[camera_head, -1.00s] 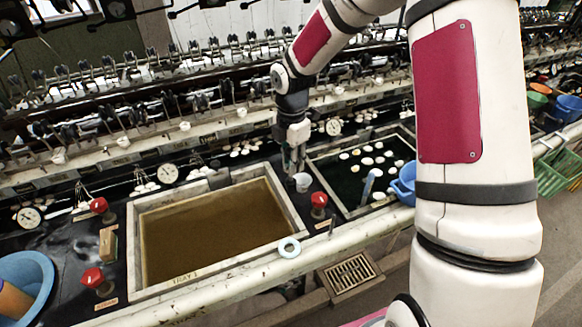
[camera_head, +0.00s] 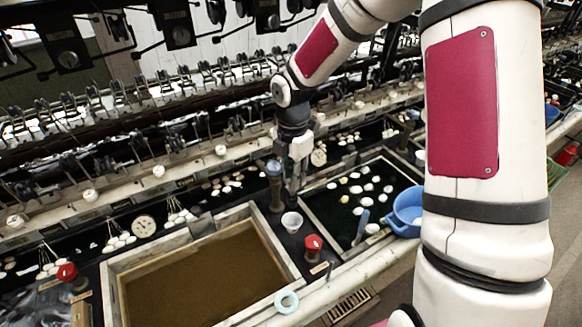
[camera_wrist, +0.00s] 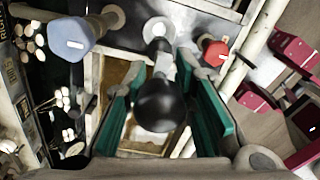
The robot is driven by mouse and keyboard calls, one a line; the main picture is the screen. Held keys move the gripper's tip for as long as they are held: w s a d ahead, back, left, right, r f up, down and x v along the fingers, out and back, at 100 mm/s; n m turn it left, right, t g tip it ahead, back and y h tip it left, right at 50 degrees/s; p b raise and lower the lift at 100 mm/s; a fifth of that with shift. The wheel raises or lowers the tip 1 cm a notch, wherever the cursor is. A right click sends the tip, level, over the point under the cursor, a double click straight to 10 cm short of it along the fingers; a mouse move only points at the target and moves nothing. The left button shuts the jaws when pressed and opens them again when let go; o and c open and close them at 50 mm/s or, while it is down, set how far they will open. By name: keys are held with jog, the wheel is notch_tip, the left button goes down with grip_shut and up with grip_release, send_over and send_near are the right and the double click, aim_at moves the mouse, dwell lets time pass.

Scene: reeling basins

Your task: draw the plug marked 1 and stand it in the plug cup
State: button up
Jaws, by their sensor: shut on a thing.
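My gripper (camera_wrist: 160,106) is shut on a plug with a round black knob (camera_wrist: 158,108). The knob sits between the teal finger pads, with a pale collar and dark stem beyond it. I cannot read a number on it. In the head view my gripper (camera_head: 291,188) is just behind and above a small white cup (camera_head: 291,222), which appears to be the plug cup. In the wrist view a pale round form (camera_wrist: 158,27), likely this cup, lies beyond the stem. I cannot tell whether the plug's lower end is over the cup.
A blue-topped post (camera_head: 274,172) stands close left of my gripper. A red knob (camera_head: 313,243) stands right of the cup. A wooden-framed basin of brown water (camera_head: 262,215) lies left; a dark basin with white cocoons (camera_head: 385,160) and a blue bowl (camera_head: 404,212) lie right.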

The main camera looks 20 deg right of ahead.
aim_at(292, 203)
jog(key=shift+f+b, duration=0.85)
jog(key=shift+f, duration=2.2)
jog(key=shift+f+b, duration=0.4)
jog(key=shift+f, duration=1.85)
dwell(0.5)
jog(key=o, duration=1.1)
jog(key=shift+c, duration=0.2)
notch_tip(292, 203, up, 12)
